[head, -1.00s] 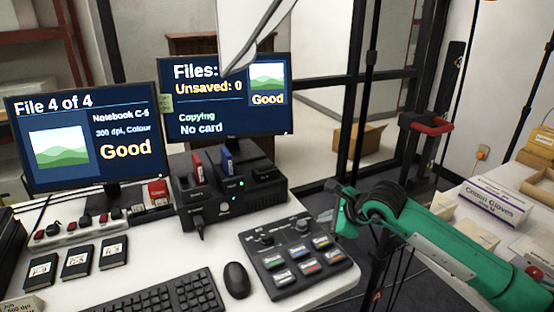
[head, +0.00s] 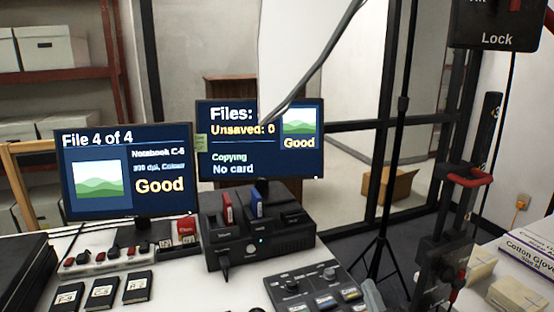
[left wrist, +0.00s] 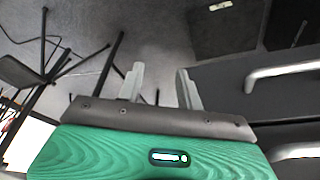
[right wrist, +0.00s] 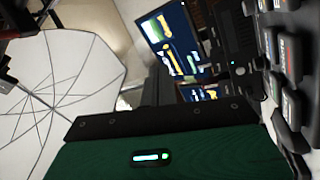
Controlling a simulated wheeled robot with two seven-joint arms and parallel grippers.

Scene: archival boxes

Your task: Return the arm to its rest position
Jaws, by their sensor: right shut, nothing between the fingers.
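Only the grey tip of my right gripper (head: 372,296) shows in the head view, at the bottom edge beside the button panel (head: 318,288). In the right wrist view my right gripper (right wrist: 160,82) has its dark fingers together with nothing between them. The monitors stand beyond it there. My left gripper (left wrist: 160,70) is out of the head view. In the left wrist view its two pale fingers stand apart and empty, above a dark grey floor.
Two monitors (head: 125,172) and a black card dock (head: 258,232) stand on the white desk. A dark stand with a Lock panel (head: 495,22) rises at right. A white umbrella (right wrist: 62,95) fills the left of the right wrist view. A gloves box (head: 530,245) lies on the right table.

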